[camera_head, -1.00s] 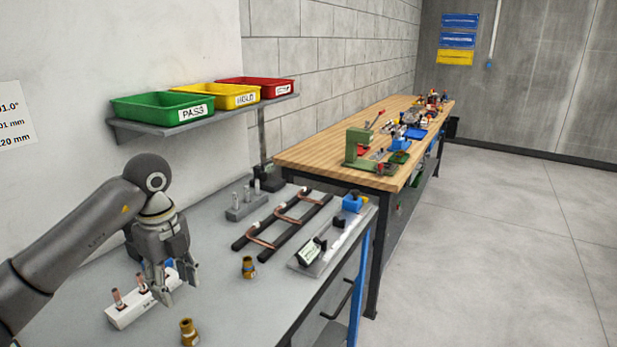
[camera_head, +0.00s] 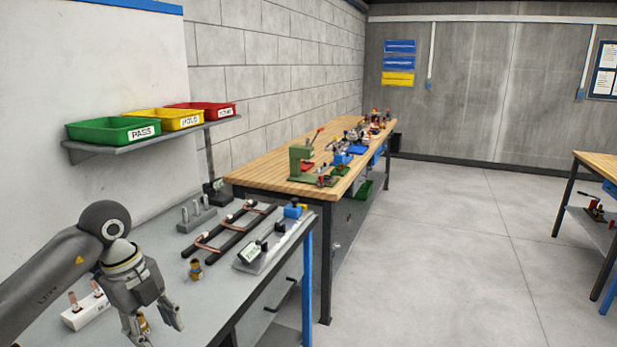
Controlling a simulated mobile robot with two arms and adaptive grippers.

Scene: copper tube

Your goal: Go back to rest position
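My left gripper (camera_head: 155,324) hangs over the front of the grey bench (camera_head: 217,298), fingers pointing down and spread apart, with nothing seen held between them. Behind its fingers a brass fitting (camera_head: 144,323) shows in part. A white block with copper stubs (camera_head: 86,312) sits on the bench to the left, partly hidden by my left arm. My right gripper is not in view.
Bent copper tubes lie on a black rack (camera_head: 231,236). A grey gauge fixture (camera_head: 262,252) lies near the bench's right edge. Green (camera_head: 113,131), yellow (camera_head: 165,119) and red (camera_head: 203,108) trays stand on a wall shelf. A wooden workbench (camera_head: 277,171) stands beyond.

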